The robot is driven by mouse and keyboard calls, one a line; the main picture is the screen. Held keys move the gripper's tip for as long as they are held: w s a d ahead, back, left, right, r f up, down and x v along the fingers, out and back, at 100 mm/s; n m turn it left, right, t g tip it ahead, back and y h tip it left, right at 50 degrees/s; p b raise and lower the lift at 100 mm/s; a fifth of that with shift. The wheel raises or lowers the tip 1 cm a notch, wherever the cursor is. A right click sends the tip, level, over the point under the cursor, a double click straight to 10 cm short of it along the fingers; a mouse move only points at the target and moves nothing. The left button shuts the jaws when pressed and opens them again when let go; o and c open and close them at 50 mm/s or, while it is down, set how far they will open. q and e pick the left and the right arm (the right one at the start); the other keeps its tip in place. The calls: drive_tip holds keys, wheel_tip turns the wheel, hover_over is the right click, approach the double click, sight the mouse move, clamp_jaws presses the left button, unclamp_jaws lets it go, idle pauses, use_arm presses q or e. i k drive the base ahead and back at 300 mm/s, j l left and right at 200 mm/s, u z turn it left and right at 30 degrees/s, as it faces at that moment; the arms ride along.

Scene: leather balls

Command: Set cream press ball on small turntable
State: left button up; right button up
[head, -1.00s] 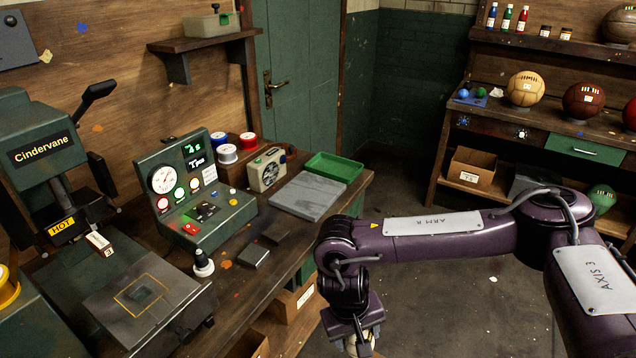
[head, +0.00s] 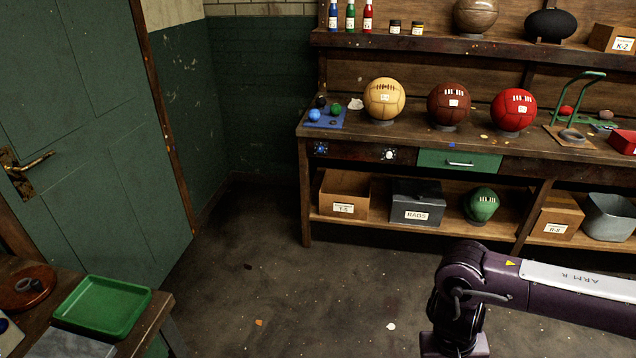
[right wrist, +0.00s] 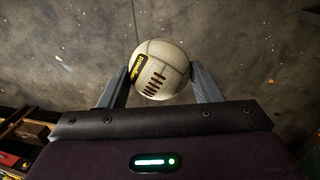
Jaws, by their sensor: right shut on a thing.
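A cream ball (right wrist: 170,52) with dark lacing and a yellow label is in the right wrist view, between the two grey fingers of my right gripper (right wrist: 158,70). The gripper is shut on it, with bare floor behind. In the head view my right arm comes in at the lower right, and its fingers and the ball are below the frame. A round brown disc (head: 20,300) with a dark ring on it lies on the left bench. A dark ring (head: 572,135) sits on a wooden board on the back bench. I cannot tell which is the small turntable. My left gripper is out of view.
The back bench holds a tan ball (head: 384,100), a brown ball (head: 448,103) and a red ball (head: 513,109) on stands. A green tray (head: 103,306) is on the left bench. Boxes and a green ball (head: 481,205) fill the lower shelf. The floor (head: 300,290) between is clear.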

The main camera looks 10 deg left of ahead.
sight(24, 285)
drive_tip(key=i+u, duration=0.3)
drive_tip(key=i, duration=0.15)
drive_tip(key=i+l+u, duration=0.6)
drive_tip(key=i, duration=0.2)
drive_tip(key=i+u, duration=0.2)
drive_tip(key=u, duration=0.25)
drive_tip(key=i+l+u, duration=0.15)
drive_tip(key=u, duration=0.3)
drive_tip(key=i+l+u, duration=0.15)
drive_tip(key=u, duration=0.3)
drive_tip(key=i+l+u, duration=0.1)
drive_tip(key=l+u, duration=0.15)
drive_tip(key=u, duration=0.15)
drive_tip(key=l+u, duration=0.25)
drive_tip(key=u, duration=0.2)
drive_tip(key=i, duration=0.05)
